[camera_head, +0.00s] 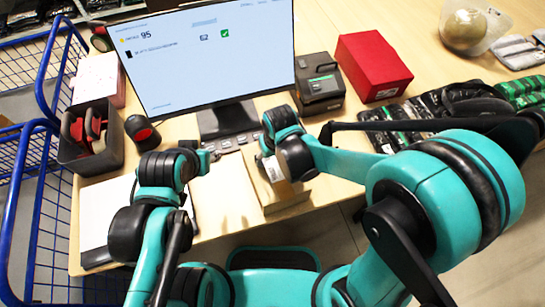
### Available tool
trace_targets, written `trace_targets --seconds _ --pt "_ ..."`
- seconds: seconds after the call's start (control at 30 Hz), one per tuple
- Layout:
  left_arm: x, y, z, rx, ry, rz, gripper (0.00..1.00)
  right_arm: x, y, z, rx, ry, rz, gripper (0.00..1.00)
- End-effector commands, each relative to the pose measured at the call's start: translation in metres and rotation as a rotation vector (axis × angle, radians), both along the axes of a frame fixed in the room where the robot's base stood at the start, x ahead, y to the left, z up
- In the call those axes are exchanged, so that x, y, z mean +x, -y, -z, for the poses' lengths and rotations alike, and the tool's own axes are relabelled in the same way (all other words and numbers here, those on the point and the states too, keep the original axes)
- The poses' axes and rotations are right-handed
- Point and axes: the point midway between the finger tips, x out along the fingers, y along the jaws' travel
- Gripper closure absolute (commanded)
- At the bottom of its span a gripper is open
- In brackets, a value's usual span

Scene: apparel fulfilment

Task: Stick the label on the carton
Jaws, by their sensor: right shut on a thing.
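The brown carton (284,207) lies near the front edge of the table, below the monitor. A white label with dark print (273,170) shows at the carton's upper part, right by my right gripper (265,158). The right gripper is shut on the label, but its fingers are mostly hidden by my own wrist. I cannot tell whether the label touches the carton. My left gripper (203,160) is left of the carton, apart from it and over the table. Its fingers are too small and covered to tell open from shut.
A label printer (318,85) and red box (372,66) are at back right. Packed clothing (430,108) lies on the right. A dark bin (90,150) and white sheet (103,212) are on the left.

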Motion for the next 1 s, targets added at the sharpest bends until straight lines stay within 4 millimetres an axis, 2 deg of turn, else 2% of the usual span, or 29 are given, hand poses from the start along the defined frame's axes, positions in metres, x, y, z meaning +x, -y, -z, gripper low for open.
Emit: trace_targets --seconds 0.57,0.9,0.93,1.0 --pt "0.0 0.0 0.0007 0.0 0.0 0.0 0.6 -0.0024 0.001 0.0017 -0.002 -0.006 0.0 0.54" --pt "0.0 0.0 0.0001 0.0 0.0 0.0 0.6 -0.0019 0.0009 -0.0002 -0.002 -0.005 0.0 0.58" --pt "0.0 0.0 0.0002 0.0 0.0 0.0 0.6 -0.0019 0.0009 -0.0002 -0.002 -0.004 0.0 0.37" --pt "0.0 0.0 0.0001 0.0 0.0 0.0 0.6 -0.0016 0.0008 -0.0004 -0.002 -0.004 0.0 0.19"
